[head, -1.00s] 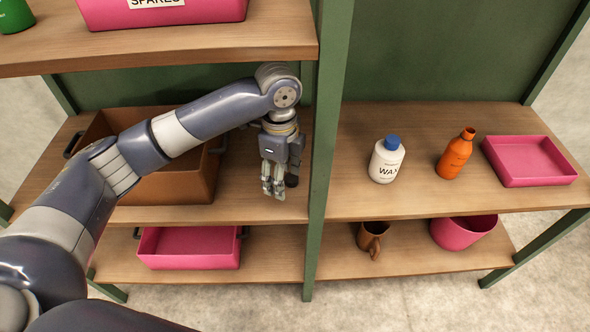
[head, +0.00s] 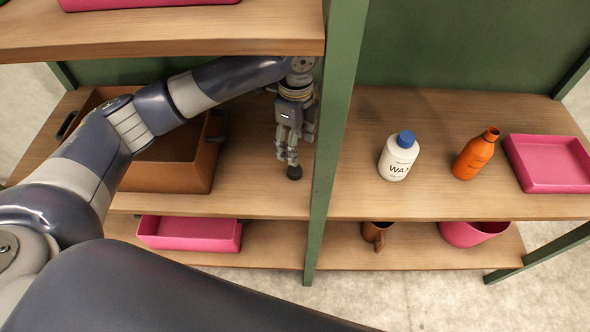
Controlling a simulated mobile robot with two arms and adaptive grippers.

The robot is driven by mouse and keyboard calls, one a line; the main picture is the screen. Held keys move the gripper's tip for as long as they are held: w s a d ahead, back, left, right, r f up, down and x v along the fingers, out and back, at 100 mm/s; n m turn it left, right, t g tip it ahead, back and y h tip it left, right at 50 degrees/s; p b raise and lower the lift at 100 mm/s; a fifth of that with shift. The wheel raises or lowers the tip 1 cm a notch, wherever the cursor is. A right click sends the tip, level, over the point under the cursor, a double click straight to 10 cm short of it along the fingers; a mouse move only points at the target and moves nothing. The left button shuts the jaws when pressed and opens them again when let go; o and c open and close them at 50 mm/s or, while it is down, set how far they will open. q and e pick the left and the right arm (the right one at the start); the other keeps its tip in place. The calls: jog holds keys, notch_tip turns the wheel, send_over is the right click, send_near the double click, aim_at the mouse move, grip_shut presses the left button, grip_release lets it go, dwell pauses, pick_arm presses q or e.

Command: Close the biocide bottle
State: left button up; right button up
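An orange bottle (head: 474,156) with an open, capless neck stands upright on the right part of the middle shelf. Its label is too small to read, so I cannot confirm that it is the biocide bottle. A small dark round piece, possibly a cap (head: 294,172), is on the left part of the same shelf, near the green post. My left gripper (head: 289,158) points down just above this piece. The fingertips are close to it, but I cannot tell whether they touch it or how far apart they are. My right gripper is out of view.
A white WAX bottle (head: 398,158) with a blue cap stands left of the orange bottle; a pink tray (head: 552,181) lies right. A green post (head: 335,150) separates the bays. A brown crate (head: 185,178) is behind my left arm. The upper shelf (head: 160,37) overhangs this arm.

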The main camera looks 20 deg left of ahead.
pick_arm(q)
send_over(294, 169)
jog(key=f, duration=0.4)
jog(key=shift+s+d, duration=0.2)
jog(key=shift+d, duration=0.05)
jog(key=shift+f, duration=0.5)
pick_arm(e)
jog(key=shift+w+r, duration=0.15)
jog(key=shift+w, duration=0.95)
pick_arm(q)
jog(key=f, duration=0.5)
jog(key=shift+w+a+f+p, duration=0.1)
jog(key=shift+w+a+p, duration=0.05)
jog(key=shift+a+p, duration=0.15)
jog(key=shift+d, duration=0.1)
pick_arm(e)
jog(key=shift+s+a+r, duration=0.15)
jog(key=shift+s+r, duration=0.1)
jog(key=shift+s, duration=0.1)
pick_arm(q)
jog(key=c, duration=0.7)
